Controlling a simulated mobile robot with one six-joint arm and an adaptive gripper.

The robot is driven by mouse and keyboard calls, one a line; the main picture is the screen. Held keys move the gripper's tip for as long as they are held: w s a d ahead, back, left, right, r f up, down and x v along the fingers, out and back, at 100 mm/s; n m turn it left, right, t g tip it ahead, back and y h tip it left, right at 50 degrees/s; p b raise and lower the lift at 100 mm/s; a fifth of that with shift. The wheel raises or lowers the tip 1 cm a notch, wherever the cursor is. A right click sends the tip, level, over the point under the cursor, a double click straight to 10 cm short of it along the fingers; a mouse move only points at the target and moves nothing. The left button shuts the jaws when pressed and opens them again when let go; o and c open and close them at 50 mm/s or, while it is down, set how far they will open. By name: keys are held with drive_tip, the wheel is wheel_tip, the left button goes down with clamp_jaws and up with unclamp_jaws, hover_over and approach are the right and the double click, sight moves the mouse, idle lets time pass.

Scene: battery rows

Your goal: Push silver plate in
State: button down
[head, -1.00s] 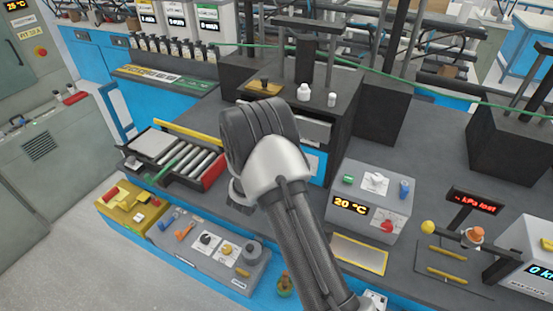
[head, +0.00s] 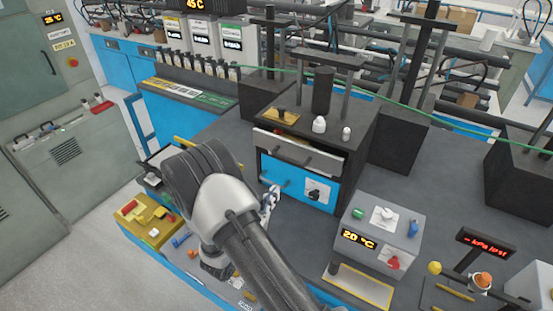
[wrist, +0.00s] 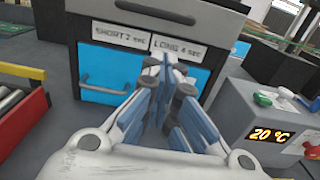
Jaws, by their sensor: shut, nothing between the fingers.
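The silver plate (head: 290,153) is the upper front of the dark cabinet in the head view. It stands out a little, with a gap behind its top edge where something orange shows. A dark bar handle crosses it. Its lower part shows along the top of the wrist view (wrist: 208,15). My gripper (head: 271,194) is in front of the cabinet, lower than the plate and apart from it. In the wrist view its fingers (wrist: 165,65) are together and empty, before the label strip and blue panels.
Below the plate are a blue door (head: 283,178) with a handle and a panel with a knob (head: 316,192). A grey 20 °C box (head: 380,238) stands to the right. A roller tray (wrist: 18,110) is at the left. White bottles (head: 319,125) stand on the cabinet.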

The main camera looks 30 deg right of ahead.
drive_tip(key=x, duration=1.3)
drive_tip(key=shift+d, duration=0.25)
drive_tip(key=shift+w+r, duration=0.1)
drive_tip(key=b+x, duration=0.1)
drive_tip(key=x, duration=0.1)
drive_tip(key=shift+w+d+b, duration=0.2)
drive_tip(key=shift+d+b, duration=0.05)
drive_tip(key=shift+b, duration=0.15)
drive_tip(key=shift+a, duration=0.15)
